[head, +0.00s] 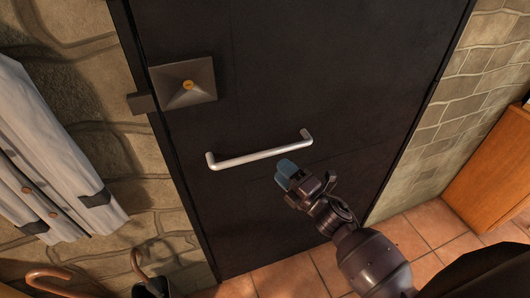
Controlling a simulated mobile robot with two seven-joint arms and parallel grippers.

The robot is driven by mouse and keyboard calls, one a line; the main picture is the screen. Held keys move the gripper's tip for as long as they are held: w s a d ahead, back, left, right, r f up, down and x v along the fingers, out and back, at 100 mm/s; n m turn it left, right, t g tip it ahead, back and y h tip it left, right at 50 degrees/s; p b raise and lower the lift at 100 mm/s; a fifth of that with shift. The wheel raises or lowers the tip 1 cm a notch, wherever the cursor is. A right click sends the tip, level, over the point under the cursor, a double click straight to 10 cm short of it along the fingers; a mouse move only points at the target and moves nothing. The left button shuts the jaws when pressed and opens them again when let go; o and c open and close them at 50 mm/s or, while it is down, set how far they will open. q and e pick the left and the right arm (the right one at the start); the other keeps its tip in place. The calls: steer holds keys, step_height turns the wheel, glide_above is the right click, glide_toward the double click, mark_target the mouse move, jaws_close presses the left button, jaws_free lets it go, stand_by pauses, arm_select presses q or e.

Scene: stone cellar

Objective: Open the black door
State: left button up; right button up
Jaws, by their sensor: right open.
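The black door (290,80) fills the middle of the head view and looks shut in its frame. A silver bar handle (258,154) runs across it, slightly tilted in the picture. A dark square lock plate (187,84) with a brass centre sits above and left of the handle. My right gripper (286,174) is open and empty, with a blue fingertip just below the handle's right end. It appears apart from the handle; the exact gap in depth is unclear. My left gripper is not in view.
A pale coat (50,160) hangs on the stone wall at left. Curved cane handles (50,280) show at the lower left. A wooden cabinet (490,180) stands at the right. Terracotta floor tiles (425,230) lie bare between the door and the cabinet.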

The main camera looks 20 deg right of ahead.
mark_target(265, 155)
steer(key=x, duration=0.7)
steer(key=shift+w+a+r+p, duration=0.1)
steer(key=shift+w+p, duration=0.1)
steer(key=shift+p, duration=0.1)
steer(key=shift+c, duration=0.4)
jaws_close()
